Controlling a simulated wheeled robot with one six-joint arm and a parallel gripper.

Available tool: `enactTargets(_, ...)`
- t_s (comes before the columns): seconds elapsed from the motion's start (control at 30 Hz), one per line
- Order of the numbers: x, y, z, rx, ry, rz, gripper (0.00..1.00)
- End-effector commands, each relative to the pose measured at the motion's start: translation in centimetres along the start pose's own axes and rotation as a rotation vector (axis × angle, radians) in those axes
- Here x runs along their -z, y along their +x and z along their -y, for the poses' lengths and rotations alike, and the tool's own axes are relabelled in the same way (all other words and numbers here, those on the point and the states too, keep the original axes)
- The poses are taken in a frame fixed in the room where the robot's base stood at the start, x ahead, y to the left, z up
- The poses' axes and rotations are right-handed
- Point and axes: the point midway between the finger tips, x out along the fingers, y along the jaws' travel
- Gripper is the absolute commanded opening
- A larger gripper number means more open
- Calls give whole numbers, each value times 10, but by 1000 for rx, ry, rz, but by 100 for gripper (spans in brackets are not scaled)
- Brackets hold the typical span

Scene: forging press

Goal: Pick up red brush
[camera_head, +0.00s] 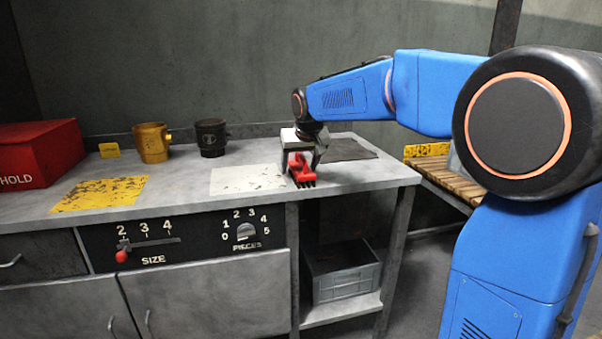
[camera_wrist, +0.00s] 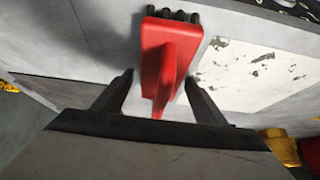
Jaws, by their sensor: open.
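The red brush (camera_head: 316,181) lies on the grey workbench top near its front edge, with its dark bristle tufts toward the front. In the wrist view the red brush (camera_wrist: 168,62) has a raised handle that reaches in between the two fingers. My gripper (camera_head: 301,169) points down over the brush with its fingers spread. In the wrist view my gripper (camera_wrist: 157,82) has one finger on each side of the handle, with a visible gap on the left and a smaller one on the right. Part of the brush is hidden behind the fingers in the head view.
On the bench (camera_head: 190,188) are a white worn plate (camera_head: 245,179), a yellow worn plate (camera_head: 100,194), a yellow mug (camera_head: 152,143), a black mug (camera_head: 211,138) and a red box (camera_head: 42,152). A dark sheet (camera_head: 347,150) lies behind my gripper. A grey crate (camera_head: 343,275) stands below.

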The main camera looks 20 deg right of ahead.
Motion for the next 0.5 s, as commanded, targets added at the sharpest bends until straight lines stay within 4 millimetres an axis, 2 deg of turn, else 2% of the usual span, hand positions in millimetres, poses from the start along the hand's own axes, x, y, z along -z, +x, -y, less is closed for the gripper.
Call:
enactTargets(0.17, 0, 0, 0, 0, 0, -1, 66)
enactTargets(0.27, 0, 0, 0, 0, 0, 0, 46)
enactTargets(0.4, 0, 0, 0, 0, 0, 0, 15)
enactTargets(0.5, 0, 0, 0, 0, 0, -1, 11)
